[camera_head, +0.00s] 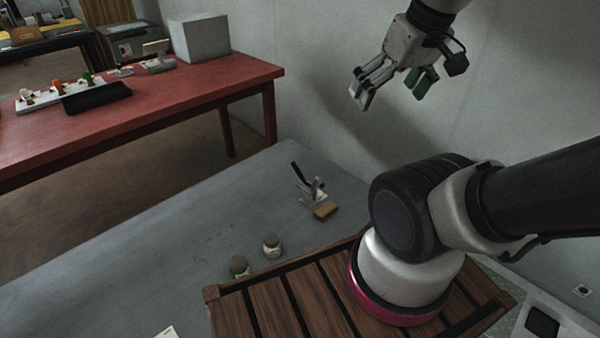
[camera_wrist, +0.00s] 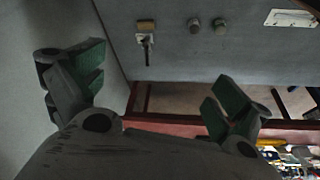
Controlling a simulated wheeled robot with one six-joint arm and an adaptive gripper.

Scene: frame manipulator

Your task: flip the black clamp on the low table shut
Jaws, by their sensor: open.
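The black clamp (camera_head: 301,178) stands on the grey low table (camera_head: 150,270), its black handle raised at a slant above a light metal base. A small tan block (camera_head: 325,210) sits against its near side. In the wrist view the clamp (camera_wrist: 146,40) shows small near the top, by the block (camera_wrist: 146,25). My gripper (camera_head: 391,92) is high up, to the right of and well above the clamp, touching nothing. Its green-padded fingers are spread wide and empty, also in the wrist view (camera_wrist: 158,88).
Two small jars, one (camera_head: 271,246) and another (camera_head: 239,267), stand on the low table nearer than the clamp. A slatted wooden platform (camera_head: 262,308) lies under my arm base. A red table (camera_head: 170,105) with fixtures and a grey box (camera_head: 199,38) stands behind. A wall is close on the right.

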